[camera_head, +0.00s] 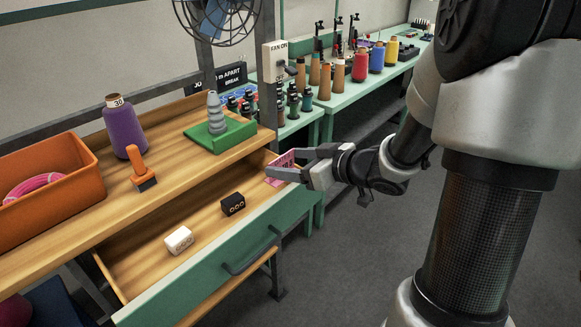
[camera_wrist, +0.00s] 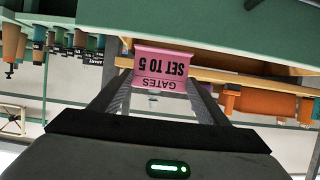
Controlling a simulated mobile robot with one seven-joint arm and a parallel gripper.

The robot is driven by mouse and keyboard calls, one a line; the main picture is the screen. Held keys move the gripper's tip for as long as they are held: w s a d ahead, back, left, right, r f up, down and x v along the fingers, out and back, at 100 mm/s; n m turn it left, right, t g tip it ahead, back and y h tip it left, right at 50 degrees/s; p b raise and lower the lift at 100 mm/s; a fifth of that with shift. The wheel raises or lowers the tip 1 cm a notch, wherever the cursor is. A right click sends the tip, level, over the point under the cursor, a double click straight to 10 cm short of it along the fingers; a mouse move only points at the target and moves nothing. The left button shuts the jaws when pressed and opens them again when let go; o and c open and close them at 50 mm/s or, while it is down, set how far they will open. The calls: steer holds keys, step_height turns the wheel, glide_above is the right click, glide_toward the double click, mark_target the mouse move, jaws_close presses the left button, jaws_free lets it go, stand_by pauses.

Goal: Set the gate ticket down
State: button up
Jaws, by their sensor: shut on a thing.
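The gate ticket (camera_head: 284,160) is a pink card. In the wrist view the ticket (camera_wrist: 161,68) reads "GATES SET TO 5" upside down and sits between my fingertips. My gripper (camera_head: 279,167) is shut on it, and the fingers cover part of it in the head view. The gripper reaches from the right over the far right end of the open drawer (camera_head: 150,262). I cannot tell whether the ticket touches the drawer floor.
The drawer holds a black block (camera_head: 232,204) and a white block (camera_head: 179,240). On the wooden top stand a purple cone (camera_head: 124,127), an orange-handled tool (camera_head: 141,168), a green tray (camera_head: 219,138) and an orange bin (camera_head: 74,194). A switch post (camera_head: 269,95) rises near my gripper.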

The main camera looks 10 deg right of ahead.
steer(key=shift+f, duration=0.1)
steer(key=shift+f, duration=0.6)
steer(key=o, duration=1)
steer(key=shift+r, duration=0.1)
steer(key=shift+r, duration=0.35)
steer(key=p+v, duration=0.3)
steer(key=v, duration=0.9)
steer(key=shift+r, duration=0.1)
